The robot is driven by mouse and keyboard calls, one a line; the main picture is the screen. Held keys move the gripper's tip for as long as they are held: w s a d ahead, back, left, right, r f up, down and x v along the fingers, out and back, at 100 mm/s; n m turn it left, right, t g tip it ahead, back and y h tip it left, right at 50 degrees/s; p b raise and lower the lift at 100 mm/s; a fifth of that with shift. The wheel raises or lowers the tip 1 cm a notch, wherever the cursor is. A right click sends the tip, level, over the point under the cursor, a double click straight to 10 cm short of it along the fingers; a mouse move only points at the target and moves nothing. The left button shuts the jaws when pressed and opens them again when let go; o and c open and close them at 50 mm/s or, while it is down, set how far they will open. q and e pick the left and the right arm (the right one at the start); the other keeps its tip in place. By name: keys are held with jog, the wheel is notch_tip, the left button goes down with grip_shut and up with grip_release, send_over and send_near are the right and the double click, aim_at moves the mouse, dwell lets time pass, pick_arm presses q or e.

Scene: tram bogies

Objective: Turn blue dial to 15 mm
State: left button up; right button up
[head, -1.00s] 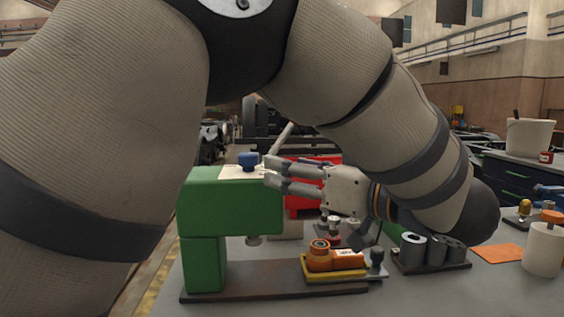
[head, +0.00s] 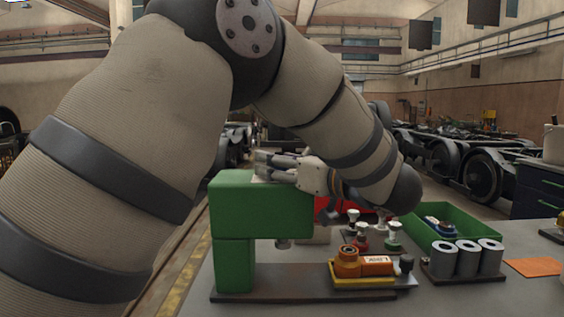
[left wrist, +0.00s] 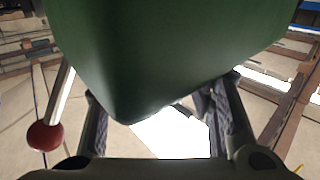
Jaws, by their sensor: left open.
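The green press (head: 260,205) stands on a dark base plate at the front of the grey bench. My left gripper (head: 264,165) is open, its fingers pointing left at the top of the press. The blue dial does not show in the head view now; the fingers cover its place on top of the press. In the left wrist view the green housing (left wrist: 160,50) fills the upper middle, between and above the two spread finger parts (left wrist: 160,112). The dial and its scale cannot be read there. My right gripper is not in view.
A red ball knob (left wrist: 45,137) on a lever is at the left of the wrist view. A yellow tray (head: 362,282) with orange parts lies right of the press. Grey cylinders (head: 467,260), a green bin (head: 470,225) and an orange sheet (head: 535,267) are further right.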

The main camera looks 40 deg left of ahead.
pick_arm(q)
grip_shut()
jog(key=shift+m+t, duration=0.3)
jog(key=shift+t, duration=0.2)
jog(key=m+t+h, duration=0.1)
jog(key=m+t, duration=0.1)
jog(key=t, duration=0.1)
jog(key=m+t+h, duration=0.1)
jog(key=t, duration=0.1)
jog(key=m+t+h, duration=0.2)
jog(key=shift+f, duration=0.2)
jog(key=m+t+h, duration=0.2)
jog(key=t+h, duration=0.1)
jog(key=m+t+h, duration=0.1)
jog(key=m, duration=0.1)
jog(key=shift+s+a+r+t+h, duration=0.1)
jog(key=shift+s+r+t+h, duration=0.05)
jog(key=shift+r+t+h, duration=0.15)
jog(key=shift+m+t+h, duration=0.6)
jog(key=shift+m+h, duration=0.4)
jog(key=shift+h, duration=0.2)
jog(key=shift+f+m+h, duration=0.1)
jog(key=shift+m+h, duration=0.2)
